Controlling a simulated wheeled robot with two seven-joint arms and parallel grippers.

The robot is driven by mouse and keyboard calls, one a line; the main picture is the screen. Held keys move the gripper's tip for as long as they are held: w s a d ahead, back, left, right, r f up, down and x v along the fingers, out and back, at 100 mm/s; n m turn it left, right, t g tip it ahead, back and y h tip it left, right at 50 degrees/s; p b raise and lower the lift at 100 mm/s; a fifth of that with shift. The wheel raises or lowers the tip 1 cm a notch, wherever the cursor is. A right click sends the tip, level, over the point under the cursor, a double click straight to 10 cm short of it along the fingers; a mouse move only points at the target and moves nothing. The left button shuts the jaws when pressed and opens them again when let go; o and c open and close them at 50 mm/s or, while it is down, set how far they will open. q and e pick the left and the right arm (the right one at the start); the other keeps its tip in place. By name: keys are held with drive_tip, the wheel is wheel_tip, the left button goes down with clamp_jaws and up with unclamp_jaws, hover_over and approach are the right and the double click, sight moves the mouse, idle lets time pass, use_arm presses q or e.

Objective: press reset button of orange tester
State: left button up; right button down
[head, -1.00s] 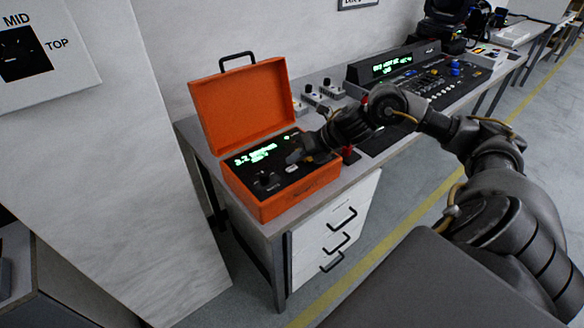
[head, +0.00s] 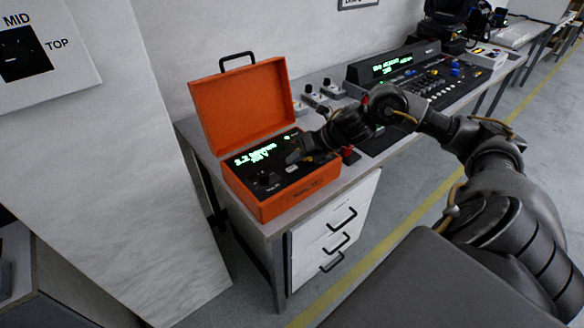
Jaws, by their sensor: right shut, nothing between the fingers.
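The orange tester (head: 283,203) stands with its lid (head: 243,103) raised near the left end of the grey bench. Its dark panel carries a lit green display (head: 257,154), a black knob (head: 266,179) and a small pale part (head: 292,169). My right gripper (head: 294,157) is shut and empty, low over the right part of the panel. I cannot tell whether its tips touch the panel. The gripper hides part of the panel, and I cannot make out the reset button. My left gripper is not in view.
A mixing console (head: 440,75) with a lit display stands farther along the bench (head: 197,137). Small grey boxes with knobs (head: 316,95) stand behind my right arm. A red part (head: 349,154) sits right of the tester. White drawers (head: 335,235) are below.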

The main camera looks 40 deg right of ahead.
drive_tip(key=shift+f, duration=0.1)
drive_tip(key=shift+f+b, duration=0.3)
drive_tip(key=shift+b, duration=0.1)
drive_tip(key=shift+f, duration=0.1)
